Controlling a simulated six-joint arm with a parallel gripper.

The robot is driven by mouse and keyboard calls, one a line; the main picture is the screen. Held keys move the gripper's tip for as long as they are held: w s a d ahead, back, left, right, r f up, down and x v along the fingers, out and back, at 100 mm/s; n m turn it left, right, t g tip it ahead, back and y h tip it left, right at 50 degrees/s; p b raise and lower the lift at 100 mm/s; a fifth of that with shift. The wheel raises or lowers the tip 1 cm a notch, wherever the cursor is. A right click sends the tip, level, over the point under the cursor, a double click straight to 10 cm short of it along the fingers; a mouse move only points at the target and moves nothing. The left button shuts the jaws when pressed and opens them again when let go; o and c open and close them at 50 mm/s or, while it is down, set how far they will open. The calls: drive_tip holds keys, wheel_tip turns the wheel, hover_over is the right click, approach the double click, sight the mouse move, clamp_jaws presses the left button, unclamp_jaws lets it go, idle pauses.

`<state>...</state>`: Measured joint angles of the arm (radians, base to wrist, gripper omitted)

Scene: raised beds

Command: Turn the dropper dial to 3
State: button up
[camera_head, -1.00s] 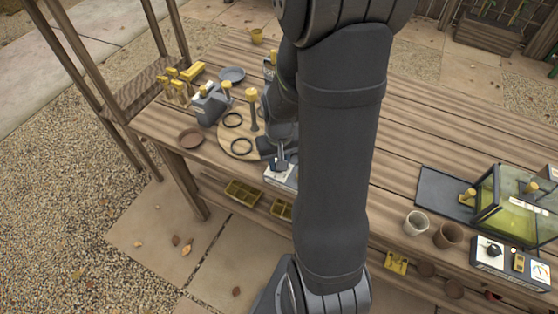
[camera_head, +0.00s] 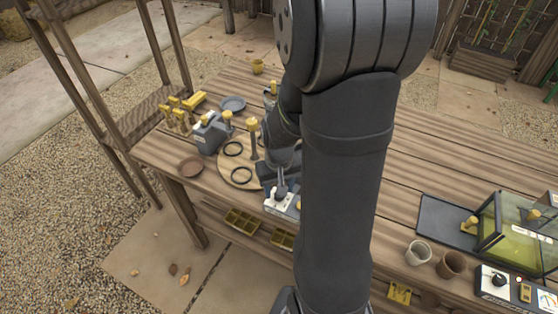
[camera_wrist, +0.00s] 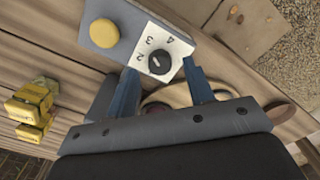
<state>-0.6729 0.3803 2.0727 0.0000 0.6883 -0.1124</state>
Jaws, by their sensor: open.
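The dropper dial is a small black knob (camera_wrist: 160,62) on a white face plate with the numbers 2, 3 and 4 showing. A pale mark is on the knob, but I cannot tell surely which number it points to. The plate is on a grey box with a round yellow button (camera_wrist: 104,32). In the head view the white dial plate (camera_head: 277,203) is at the bench's front edge, partly behind my arm. My gripper (camera_wrist: 161,68) is open, its two blue-grey fingers on either side of the knob. I cannot tell whether they touch it. It also shows in the head view (camera_head: 281,190).
A round wooden board (camera_head: 240,174) with black rings lies behind the dial. Another dial (camera_head: 492,278) sits by a glass tank (camera_head: 515,225) at right. The middle bench planks are clear.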

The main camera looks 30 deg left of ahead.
wheel_tip(320, 180, up, 16)
drive_tip(key=shift+f, duration=0.15)
idle(0.6)
wheel_tip(320, 180, down, 17)
drive_tip(key=shift+f, duration=0.2)
idle(0.5)
